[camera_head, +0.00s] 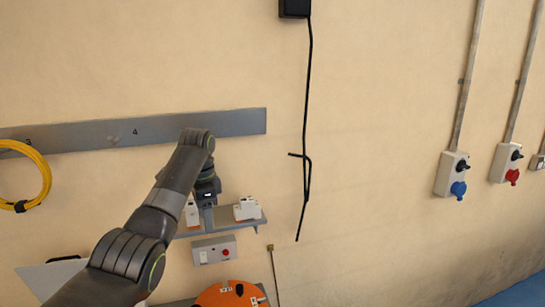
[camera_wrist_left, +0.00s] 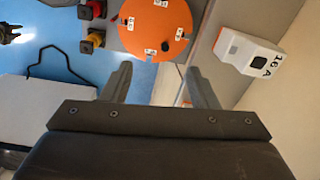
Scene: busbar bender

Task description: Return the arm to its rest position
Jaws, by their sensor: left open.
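My left arm comes in from the lower left in the head view and reaches up in front of the wall. Its left gripper (camera_head: 208,217) points down at the small shelf, and its fingers are hard to make out there. In the left wrist view the left gripper (camera_wrist_left: 160,88) shows two grey fingers spread apart with nothing between them. An orange disc (camera_wrist_left: 155,25) lies beyond the fingertips, and a white breaker marked 16A (camera_wrist_left: 248,52) is to their right. My right gripper is in neither view.
A grey shelf (camera_head: 238,225) holds a white breaker (camera_head: 247,208) close to the gripper. Below are a switch box with a red button (camera_head: 214,250) and the orange disc (camera_head: 230,294). A grey rail (camera_head: 235,123) runs behind the arm. A black cable (camera_head: 308,100) hangs to the right.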

